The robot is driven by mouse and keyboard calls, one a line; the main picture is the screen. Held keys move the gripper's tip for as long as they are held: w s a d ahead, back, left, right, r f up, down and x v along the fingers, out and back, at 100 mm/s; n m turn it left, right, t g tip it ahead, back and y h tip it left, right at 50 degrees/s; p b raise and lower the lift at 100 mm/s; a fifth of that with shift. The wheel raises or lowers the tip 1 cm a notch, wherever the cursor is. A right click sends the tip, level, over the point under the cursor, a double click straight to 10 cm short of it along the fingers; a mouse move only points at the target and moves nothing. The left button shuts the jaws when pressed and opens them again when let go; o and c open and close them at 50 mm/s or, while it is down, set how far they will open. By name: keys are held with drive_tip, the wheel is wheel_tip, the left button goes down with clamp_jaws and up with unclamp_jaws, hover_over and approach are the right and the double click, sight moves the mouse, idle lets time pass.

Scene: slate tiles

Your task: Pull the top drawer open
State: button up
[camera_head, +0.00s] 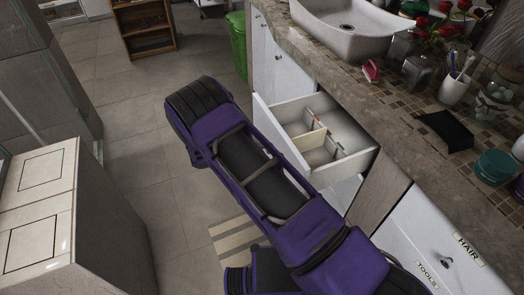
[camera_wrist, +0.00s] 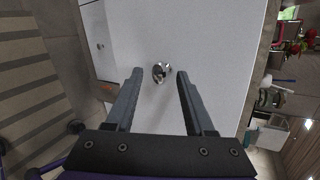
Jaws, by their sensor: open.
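The white top drawer (camera_head: 264,118) stands pulled out from under the stone counter, with dividers and small items visible inside. In the wrist view its plain white front (camera_wrist: 222,60) fills the middle, with a round metal knob (camera_wrist: 162,72) on it. My gripper (camera_wrist: 159,77) is open, with one finger on each side of the knob in the picture. I cannot tell whether the fingers touch it. In the head view my purple arm reaches beside the drawer, and the gripper and knob are hidden.
The counter (camera_head: 393,99) carries a sink (camera_head: 345,30), a white cup (camera_head: 455,88) and a teal jar (camera_head: 495,167). A green bin (camera_head: 237,45) stands behind. Tiled floor (camera_head: 130,110) is clear at left.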

drive_tip(key=v, duration=1.7)
drive_tip(key=shift+r+p, duration=0.15)
drive_tip(key=shift+p, duration=0.2)
